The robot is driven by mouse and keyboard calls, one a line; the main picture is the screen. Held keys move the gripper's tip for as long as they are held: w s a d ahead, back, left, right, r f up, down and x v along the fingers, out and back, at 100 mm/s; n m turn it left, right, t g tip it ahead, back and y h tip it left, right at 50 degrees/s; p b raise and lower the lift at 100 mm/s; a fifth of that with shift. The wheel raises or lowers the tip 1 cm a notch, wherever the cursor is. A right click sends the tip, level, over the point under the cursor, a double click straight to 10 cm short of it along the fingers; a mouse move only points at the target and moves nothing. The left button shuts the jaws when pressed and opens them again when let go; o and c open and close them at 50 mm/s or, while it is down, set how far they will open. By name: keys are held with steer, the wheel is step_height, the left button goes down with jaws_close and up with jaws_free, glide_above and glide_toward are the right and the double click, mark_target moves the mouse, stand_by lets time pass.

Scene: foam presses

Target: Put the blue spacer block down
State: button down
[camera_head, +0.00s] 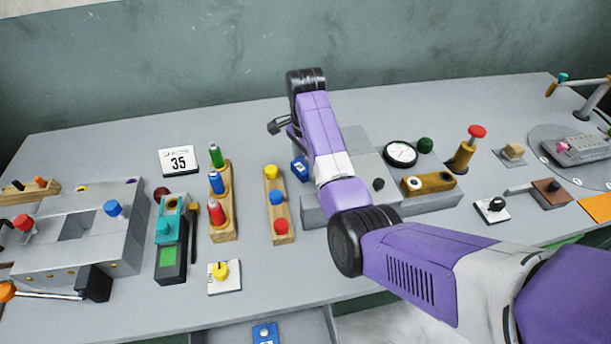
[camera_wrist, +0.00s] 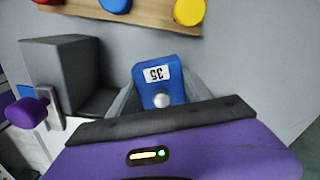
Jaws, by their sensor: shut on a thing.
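The blue spacer block (camera_wrist: 172,93), with a white label reading 35 and a round silvery knob, sits between the two grey fingers of my gripper (camera_wrist: 160,99) in the wrist view. The fingers are shut on its sides. In the head view the block (camera_head: 299,168) shows just left of my purple forearm, between the wooden button strip and the grey press base. My forearm hides most of the gripper there. I cannot tell whether the block's underside touches the bench.
The wooden strip (camera_head: 270,187) with yellow, blue and red buttons stands close left of the block. The grey press base (camera_head: 315,207) is close on its right. Bare bench shows behind the strip. Another blue piece (camera_head: 264,333) lies in the open drawer below the front edge.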

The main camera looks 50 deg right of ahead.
mark_target(305, 174)
steer(key=shift+f, duration=2.1)
steer(key=shift+f, duration=0.2)
steer(key=shift+c, duration=2.2)
jaws_free()
